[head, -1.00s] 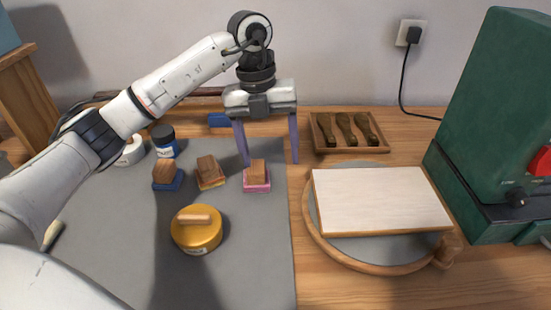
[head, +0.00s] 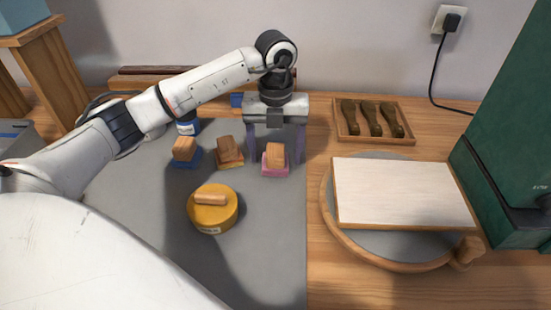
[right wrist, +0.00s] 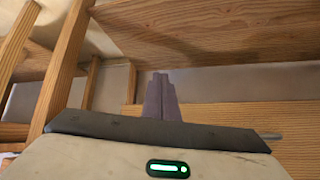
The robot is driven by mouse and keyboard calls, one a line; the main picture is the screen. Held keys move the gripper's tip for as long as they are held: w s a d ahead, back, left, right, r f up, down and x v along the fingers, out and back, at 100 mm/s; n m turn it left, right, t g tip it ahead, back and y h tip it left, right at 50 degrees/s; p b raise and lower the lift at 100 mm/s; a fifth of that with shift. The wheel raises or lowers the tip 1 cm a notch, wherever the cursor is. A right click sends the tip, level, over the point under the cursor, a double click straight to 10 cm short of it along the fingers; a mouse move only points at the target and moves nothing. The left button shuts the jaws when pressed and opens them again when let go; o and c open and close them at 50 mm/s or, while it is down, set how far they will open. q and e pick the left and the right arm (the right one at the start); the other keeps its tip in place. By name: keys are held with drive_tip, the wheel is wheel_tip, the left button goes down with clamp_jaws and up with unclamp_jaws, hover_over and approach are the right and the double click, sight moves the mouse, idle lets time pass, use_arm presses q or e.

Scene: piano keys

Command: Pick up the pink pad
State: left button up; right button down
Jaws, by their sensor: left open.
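The pink pad (head: 275,171) lies on the grey mat (head: 265,240) with a wooden block handle (head: 276,153) on top. My left gripper (head: 276,160) is open and points down at it in the head view. Its two purple fingers stand on the left and right of the pad, with their tips low and slightly behind its front. I cannot tell whether they touch it. In the right wrist view my right gripper (right wrist: 161,97) has its fingers together, with nothing visible between them.
A brown-handled pad (head: 229,152) and a blue pad (head: 186,153) sit left of the pink one. A yellow round tin (head: 213,208) stands in front. A white board (head: 403,193) on a round tray and a tool tray (head: 372,121) are at right. Wooden beams (right wrist: 210,40) surround my right gripper.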

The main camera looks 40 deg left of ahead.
sight(276, 146)
use_arm(q)
drive_tip(key=shift+f, duration=0.1)
drive_tip(key=shift+c, duration=0.4)
drive_tip(key=c, duration=1.1)
drive_tip(key=shift+o, duration=0.2)
wheel_tip(276, 146, up, 10)
drive_tip(key=shift+r, duration=0.1)
